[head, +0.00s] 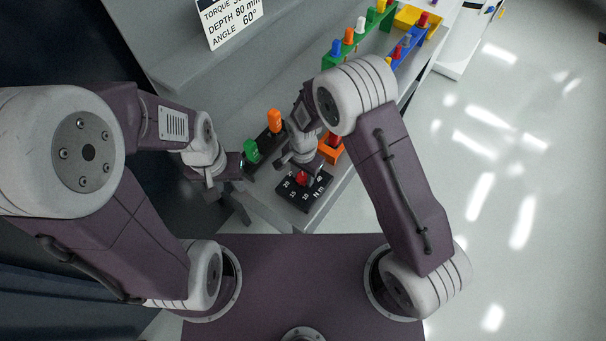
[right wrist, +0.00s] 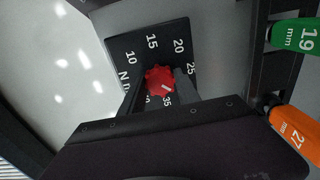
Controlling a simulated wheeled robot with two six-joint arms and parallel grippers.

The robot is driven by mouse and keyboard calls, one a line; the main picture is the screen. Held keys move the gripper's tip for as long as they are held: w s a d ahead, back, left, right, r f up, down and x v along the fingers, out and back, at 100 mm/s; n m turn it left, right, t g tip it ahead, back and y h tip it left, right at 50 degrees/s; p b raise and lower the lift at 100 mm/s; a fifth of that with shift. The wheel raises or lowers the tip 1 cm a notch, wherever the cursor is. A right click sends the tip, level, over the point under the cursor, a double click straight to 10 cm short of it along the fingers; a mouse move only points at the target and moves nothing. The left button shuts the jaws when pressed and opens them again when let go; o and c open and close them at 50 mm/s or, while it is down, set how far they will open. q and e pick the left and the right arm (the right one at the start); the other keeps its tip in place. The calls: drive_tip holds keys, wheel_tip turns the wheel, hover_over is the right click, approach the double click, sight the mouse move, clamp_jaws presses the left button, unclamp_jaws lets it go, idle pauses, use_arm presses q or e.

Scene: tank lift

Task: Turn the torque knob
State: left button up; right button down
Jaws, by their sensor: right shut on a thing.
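The torque knob (head: 303,178) is red and lobed, on a black dial plate (head: 291,195) with white numbers at the bench's near end. In the right wrist view the knob (right wrist: 159,79) sits between the two dark fingers of my right gripper (right wrist: 158,88), which is shut on it. The plate (right wrist: 135,45) shows 10, 15, 20, 25 and 35 there; a white mark on the knob lies on the side toward 35. Other numbers are partly hidden by the fingers. My left gripper (head: 228,170) is left of the dial, near a green socket; its finger opening is unclear.
A black rack holds a green 19 mm piece (right wrist: 297,36) and an orange 27 mm piece (right wrist: 294,133). A partly cut-off sign (head: 230,17) reads torque, depth 80 mm, angle 60°. Coloured racks (head: 345,50) stand farther along the bench. The floor at right is clear.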

sight(303, 176)
drive_tip(key=shift+w+a+r, duration=0.1)
drive_tip(key=shift+w+r, duration=0.05)
drive_tip(key=shift+w, duration=0.1)
drive_tip(key=c, duration=1.2)
unclamp_jaws()
drive_tip(key=o, duration=0.3)
drive_tip(key=shift+s, duration=0.1)
wheel_tip(303, 176, up, 9)
drive_tip(key=shift+f+b, duration=0.1)
drive_tip(key=shift+b, duration=0.55)
